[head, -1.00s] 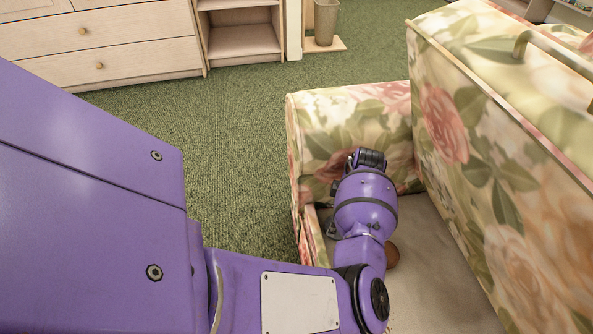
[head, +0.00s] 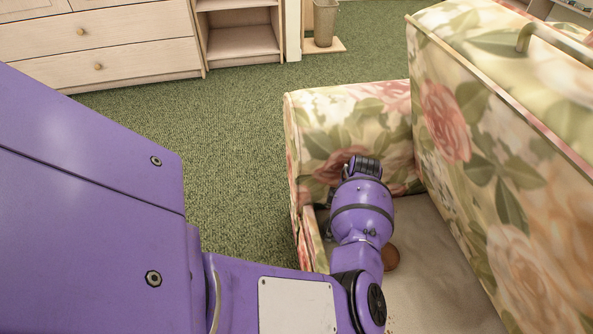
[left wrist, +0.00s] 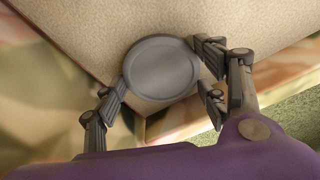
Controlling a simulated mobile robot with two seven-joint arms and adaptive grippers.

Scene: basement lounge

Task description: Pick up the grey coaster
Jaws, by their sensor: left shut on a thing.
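The grey coaster (left wrist: 161,67) is a round, flat disc with a raised rim. It shows in the left wrist view between the dark fingers of my left gripper (left wrist: 163,76). The left gripper is shut on it, with fingers at its left and right edges. The pale seat (left wrist: 90,28) lies behind the coaster; I cannot tell whether they touch. In the head view the purple left arm reaches down to the sofa's far end, and the arm hides the coaster. My right gripper is in neither view.
The floral sofa (head: 490,150) has a backrest on the right and a low armrest (head: 345,125) beyond the arm. A brown round thing (head: 390,258) lies on the seat, partly behind my arm. Green carpet (head: 215,140) is clear towards the drawers (head: 120,40).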

